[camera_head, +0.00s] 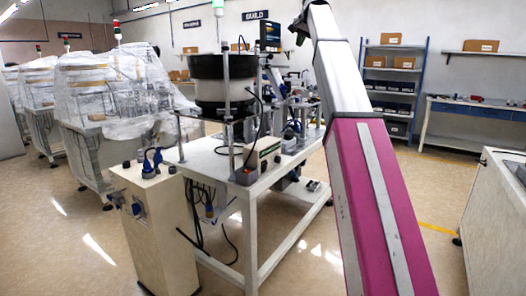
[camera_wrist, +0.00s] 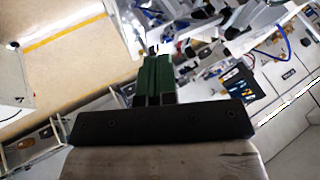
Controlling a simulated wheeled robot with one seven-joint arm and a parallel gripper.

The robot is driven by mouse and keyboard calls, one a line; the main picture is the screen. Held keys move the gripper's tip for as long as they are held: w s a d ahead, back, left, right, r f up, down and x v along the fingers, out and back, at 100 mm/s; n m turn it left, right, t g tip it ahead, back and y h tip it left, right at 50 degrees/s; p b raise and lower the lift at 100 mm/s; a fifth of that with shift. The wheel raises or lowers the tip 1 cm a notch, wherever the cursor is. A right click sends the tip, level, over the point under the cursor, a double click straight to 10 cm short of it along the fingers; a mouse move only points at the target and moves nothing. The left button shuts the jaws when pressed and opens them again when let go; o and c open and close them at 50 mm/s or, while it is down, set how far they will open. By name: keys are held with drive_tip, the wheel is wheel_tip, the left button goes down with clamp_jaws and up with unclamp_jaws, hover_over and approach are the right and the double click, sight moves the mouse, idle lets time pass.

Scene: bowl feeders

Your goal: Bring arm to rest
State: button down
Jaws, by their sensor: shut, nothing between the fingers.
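My arm shows in the head view as a pink and silver link that rises from the bottom right and bends at the top centre.
A white machine table (camera_head: 225,165) carries a dark bowl feeder (camera_head: 222,85) left of my arm. A beige cabinet (camera_head: 160,230) stands before it. Plastic-wrapped machines (camera_head: 105,90) stand at left. Shelves (camera_head: 392,85) and a workbench (camera_head: 475,112) line the back. Floor at right is partly clear.

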drive_tip(key=s+d+f+n+g, duration=0.1)
drive_tip(key=s+f, duration=0.1)
drive_tip(key=f, duration=1.4)
drive_tip(key=s+f+g+h, duration=0.1)
drive_tip(key=s+f, duration=0.2)
drive_tip(key=f, duration=1.3)
drive_tip(key=s+d+f+n+g, duration=0.1)
drive_tip(key=s+f, duration=0.1)
drive_tip(key=f, duration=1.3)
drive_tip(key=s+f+n+g, duration=0.1)
drive_tip(key=s+f+g, duration=0.1)
drive_tip(key=s+f, duration=1.2)
drive_tip(key=s+d+f+n+g+h, duration=0.1)
drive_tip(key=s+f+n, duration=0.1)
drive_tip(key=s+f, duration=1.3)
wheel_tip(320, 180, down, 4)
drive_tip(key=shift+s+d+f+g, duration=0.15)
drive_tip(key=shift+d+g, duration=0.1)
drive_tip(key=shift+g, duration=0.15)
